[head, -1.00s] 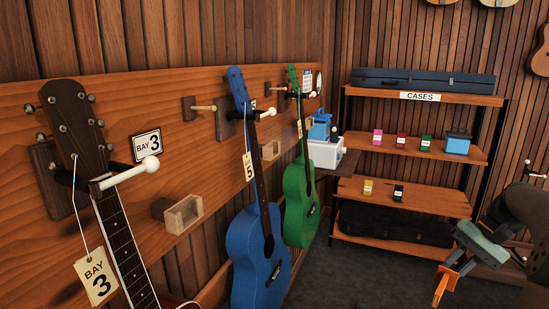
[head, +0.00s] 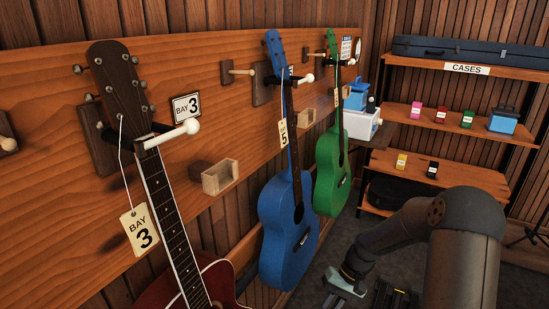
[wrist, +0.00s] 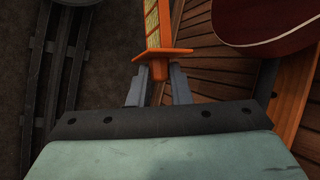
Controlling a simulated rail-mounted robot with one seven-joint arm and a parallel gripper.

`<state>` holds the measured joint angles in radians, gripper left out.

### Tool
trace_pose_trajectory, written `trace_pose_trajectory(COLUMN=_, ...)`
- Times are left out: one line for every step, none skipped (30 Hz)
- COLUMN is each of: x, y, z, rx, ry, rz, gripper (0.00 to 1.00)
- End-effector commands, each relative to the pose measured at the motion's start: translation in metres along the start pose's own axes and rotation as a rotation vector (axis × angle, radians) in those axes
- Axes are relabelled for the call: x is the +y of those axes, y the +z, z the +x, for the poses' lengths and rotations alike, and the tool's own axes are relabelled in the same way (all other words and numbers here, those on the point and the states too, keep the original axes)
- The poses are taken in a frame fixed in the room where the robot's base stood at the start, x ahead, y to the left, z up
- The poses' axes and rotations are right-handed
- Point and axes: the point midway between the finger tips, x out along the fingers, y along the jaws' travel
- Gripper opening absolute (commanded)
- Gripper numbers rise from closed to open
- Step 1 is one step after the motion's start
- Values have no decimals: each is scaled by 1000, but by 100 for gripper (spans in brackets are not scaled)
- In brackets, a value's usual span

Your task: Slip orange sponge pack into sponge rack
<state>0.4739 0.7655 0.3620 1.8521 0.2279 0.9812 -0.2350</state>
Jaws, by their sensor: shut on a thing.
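The orange sponge pack (wrist: 165,52) shows in the wrist view, an orange frame with a yellowish panel, a wide flange and a short stem. My gripper (wrist: 158,80) is shut on the stem, and the pack points away from it; the pack's far end is cut off. In the head view my gripper's body (head: 345,283) is low, right of centre; its fingers and the pack are not visible there. A small open wooden box (head: 220,177) is on the wall board beside the red guitar. A similar box (head: 306,118) sits between the blue and green guitars. I cannot tell which is the sponge rack.
A red guitar (head: 205,282), a blue guitar (head: 287,225) and a green guitar (head: 331,175) hang along the board. White-tipped pegs (head: 188,127) jut out. Shelves (head: 440,170) with small packs stand at the back right. Floor rails (wrist: 45,75) show in the wrist view.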

Motion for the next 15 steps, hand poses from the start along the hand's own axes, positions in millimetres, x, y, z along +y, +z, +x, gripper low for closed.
trace_pose_trajectory(x=-1, y=6, z=0, rx=0, ry=1, rz=0, gripper=0)
trace_pose_trajectory(x=-1, y=10, z=0, rx=0, ry=0, rz=1, gripper=0)
trace_pose_trajectory(x=-1, y=15, z=0, rx=0, ry=0, rz=1, gripper=0)
trace_pose_trajectory(x=-1, y=19, z=0, rx=-1, ry=0, rz=1, gripper=0)
trace_pose_trajectory(x=-1, y=22, z=1, rx=0, ry=0, rz=0, gripper=0)
trace_pose_trajectory(x=0, y=27, z=1, rx=0, ry=0, rz=0, gripper=0)
trace_pose_trajectory(x=0, y=31, z=2, rx=0, ry=0, rz=0, gripper=0)
trace_pose_trajectory(x=0, y=34, z=2, rx=0, ry=0, rz=1, gripper=0)
trace_pose_trajectory(x=0, y=39, z=2, rx=0, ry=0, rz=1, gripper=0)
trace_pose_trajectory(x=0, y=43, z=2, rx=0, ry=0, rz=1, gripper=0)
trace_pose_trajectory(x=0, y=46, z=3, rx=0, ry=0, rz=1, gripper=0)
trace_pose_trajectory(x=0, y=51, z=4, rx=1, ry=0, rz=1, gripper=0)
trace_pose_trajectory(x=0, y=55, z=4, rx=0, ry=0, rz=1, gripper=0)
trace_pose_trajectory(x=0, y=58, z=4, rx=0, ry=0, rz=1, gripper=0)
trace_pose_trajectory(x=0, y=63, z=5, rx=0, ry=0, rz=1, gripper=0)
